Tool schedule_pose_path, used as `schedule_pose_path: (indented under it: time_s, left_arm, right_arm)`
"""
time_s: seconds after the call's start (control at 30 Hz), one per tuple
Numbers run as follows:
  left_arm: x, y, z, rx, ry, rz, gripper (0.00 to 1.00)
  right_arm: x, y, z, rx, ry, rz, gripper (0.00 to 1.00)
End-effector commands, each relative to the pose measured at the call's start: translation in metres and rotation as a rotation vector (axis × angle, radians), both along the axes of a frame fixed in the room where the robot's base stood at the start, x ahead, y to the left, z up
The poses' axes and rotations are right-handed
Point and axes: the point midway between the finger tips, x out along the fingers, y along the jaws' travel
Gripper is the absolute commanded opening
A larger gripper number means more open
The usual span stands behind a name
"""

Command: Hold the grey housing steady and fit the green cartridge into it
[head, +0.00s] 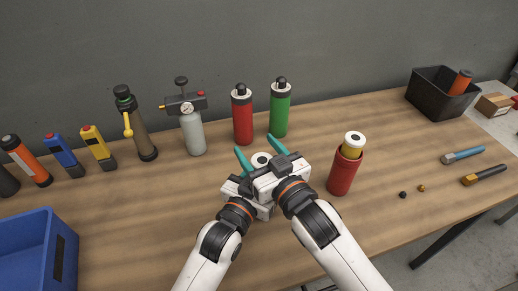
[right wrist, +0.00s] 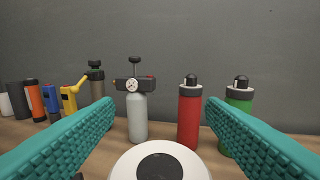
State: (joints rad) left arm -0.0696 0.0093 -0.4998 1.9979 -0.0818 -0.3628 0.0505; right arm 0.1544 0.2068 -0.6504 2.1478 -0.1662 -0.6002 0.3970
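A round white cap with a dark centre (head: 261,159) shows between the fingers of my right gripper (head: 261,152). It also shows large at the bottom of the right wrist view (right wrist: 160,163). The body under this cap is hidden by my grippers, so neither a green cartridge nor a grey housing can be made out there. The right gripper is open, its two teal fingers wide apart above and around the cap, with no visible contact. My left gripper (head: 240,188) is low beside and under the right one; its fingers are hidden.
A red housing with a white-capped yellow cartridge (head: 346,165) stands at right. Red (head: 242,115) and green (head: 280,108) bottles and a grey gauge cylinder (head: 192,130) stand behind. A blue bin (head: 30,245) is front left, a black bin (head: 430,98) far right. Small parts lie at right.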

Motion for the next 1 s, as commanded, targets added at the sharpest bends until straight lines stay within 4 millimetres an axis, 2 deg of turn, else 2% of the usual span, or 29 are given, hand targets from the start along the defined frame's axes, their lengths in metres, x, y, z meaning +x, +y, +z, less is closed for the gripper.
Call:
schedule_pose_path:
  time_s: [0.03, 0.1, 0.27, 0.7, 0.8, 1.0]
  left_arm:
    - [0.0, 0.0, 0.0, -0.002, 0.0, -0.001, 0.28]
    - [0.0, 0.0, 0.0, -0.002, 0.0, -0.001, 0.28]
    - [0.0, 0.0, 0.001, -0.004, 0.0, -0.001, 0.28]
    - [0.0, 0.0, 0.001, -0.002, 0.0, -0.001, 0.28]
    - [0.0, 0.0, 0.001, -0.002, -0.001, -0.001, 0.28]
    - [0.0, 0.0, 0.001, -0.002, -0.001, 0.0, 0.28]
  right_arm:
    - [0.0, 0.0, -0.01, -0.017, 0.017, -0.002, 0.65]
    - [0.0, 0.0, -0.01, -0.019, 0.018, -0.002, 0.65]
    - [0.0, 0.0, -0.001, -0.02, 0.015, -0.002, 0.65]
    - [-0.078, -0.047, 0.001, -0.011, 0.013, -0.001, 0.65]
    - [-0.091, -0.054, 0.001, -0.011, 0.013, -0.001, 0.65]
    - [-0.102, -0.061, 0.003, -0.01, 0.008, -0.001, 0.65]
